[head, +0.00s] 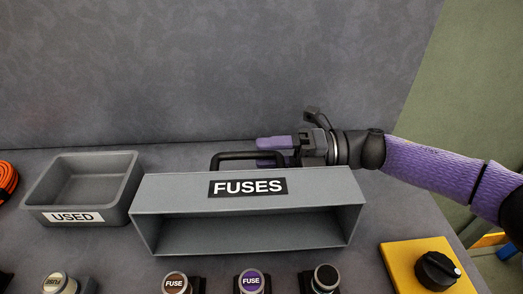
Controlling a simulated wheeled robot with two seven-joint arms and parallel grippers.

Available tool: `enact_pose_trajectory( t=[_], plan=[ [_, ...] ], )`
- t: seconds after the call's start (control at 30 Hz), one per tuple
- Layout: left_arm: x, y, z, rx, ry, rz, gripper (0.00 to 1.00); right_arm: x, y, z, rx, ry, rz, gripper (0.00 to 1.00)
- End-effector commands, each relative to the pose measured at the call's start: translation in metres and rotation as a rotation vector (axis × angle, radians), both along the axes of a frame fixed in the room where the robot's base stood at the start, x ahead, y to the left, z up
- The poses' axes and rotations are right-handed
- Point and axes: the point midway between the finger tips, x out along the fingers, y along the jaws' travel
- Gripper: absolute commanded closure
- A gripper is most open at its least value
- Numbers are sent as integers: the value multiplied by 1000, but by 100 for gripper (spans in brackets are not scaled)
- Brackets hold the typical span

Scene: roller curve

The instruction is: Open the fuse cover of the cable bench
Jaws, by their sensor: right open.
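The fuse cover (165,190) is a grey box-like piece with a black "FUSES" label on its sloping top. Its front side facing me is open and shows an empty grey inside. A black bar handle (232,156) stands at its back edge. My right gripper (263,152), with purple fingers, reaches in from the right at the handle's right half. Its jaws are open, one finger above the bar and one lower, partly hidden by the handle. Whether the fingers touch the bar cannot be told. My left gripper is not in view.
A grey bin (105,165) labelled "USED" stands left of the cover, with an orange coil (6,178) beyond it. A black knob (436,270) on a yellow plate is at front right. A grey wall rises behind.

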Motion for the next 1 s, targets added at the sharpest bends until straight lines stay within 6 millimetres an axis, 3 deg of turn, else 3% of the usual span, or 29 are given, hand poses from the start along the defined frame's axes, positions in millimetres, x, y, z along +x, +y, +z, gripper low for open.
enact_pose_trajectory(
  t=[0.2, 0.33, 0.83, 1.0],
  plan=[
    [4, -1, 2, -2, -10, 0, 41, 0, -57, 0, -1, 1, -5, 45],
    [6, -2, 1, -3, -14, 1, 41, 0, -78, -1, -2, 1, -2, 45],
    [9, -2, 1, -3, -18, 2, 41, 0, -84, 0, -1, 0, 0, 45],
    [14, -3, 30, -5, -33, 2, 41, -2, -84, 35, -1, -15, 0, 45]
  ],
)
